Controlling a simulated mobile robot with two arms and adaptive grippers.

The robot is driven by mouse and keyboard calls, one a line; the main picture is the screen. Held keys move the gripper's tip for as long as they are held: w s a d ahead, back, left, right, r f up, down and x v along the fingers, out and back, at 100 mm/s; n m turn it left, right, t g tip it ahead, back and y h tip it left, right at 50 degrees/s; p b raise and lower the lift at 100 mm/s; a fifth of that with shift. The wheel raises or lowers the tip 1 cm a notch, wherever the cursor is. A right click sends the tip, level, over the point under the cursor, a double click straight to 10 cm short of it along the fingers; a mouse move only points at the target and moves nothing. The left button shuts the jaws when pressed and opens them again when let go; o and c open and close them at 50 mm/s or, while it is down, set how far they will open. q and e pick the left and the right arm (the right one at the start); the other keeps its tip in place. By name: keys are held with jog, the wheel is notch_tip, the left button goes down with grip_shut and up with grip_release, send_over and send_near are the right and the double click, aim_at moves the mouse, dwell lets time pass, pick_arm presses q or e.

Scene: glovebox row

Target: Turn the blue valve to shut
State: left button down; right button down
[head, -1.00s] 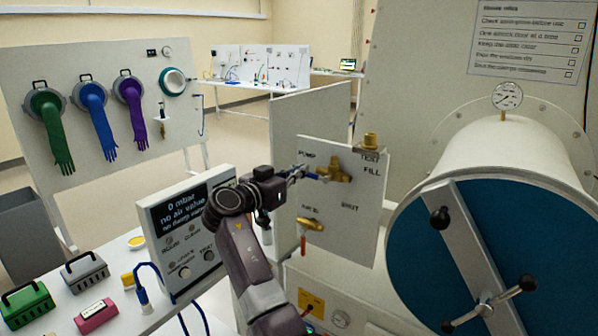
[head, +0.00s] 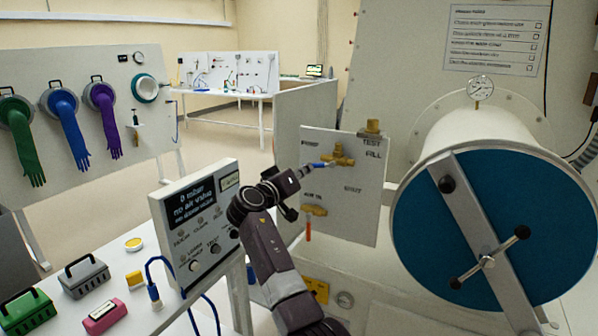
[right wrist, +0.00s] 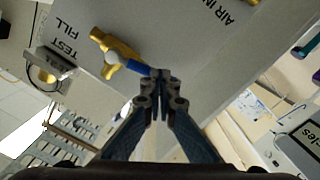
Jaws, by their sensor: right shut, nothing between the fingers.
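The blue valve has a brass body (head: 341,156) high on the white panel (head: 345,215). Its blue lever (head: 319,164) points left from the body, below the PUMP label; the SHUT label lies lower right of the body. In the right wrist view the blue lever (right wrist: 138,67) runs from the brass body (right wrist: 112,46) toward my fingertips. My right gripper (right wrist: 161,75) is shut and empty, its tips right at the lever's free end; I cannot tell whether they touch. It also shows in the head view (head: 304,171). My left gripper is not in view.
A brass valve with a red lever (head: 308,228) sits lower on the panel, near AIR IN. A large blue round door (head: 420,215) with a crossbar stands to the right. A display box (head: 196,225) and a table with small cases (head: 85,277) are at the left.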

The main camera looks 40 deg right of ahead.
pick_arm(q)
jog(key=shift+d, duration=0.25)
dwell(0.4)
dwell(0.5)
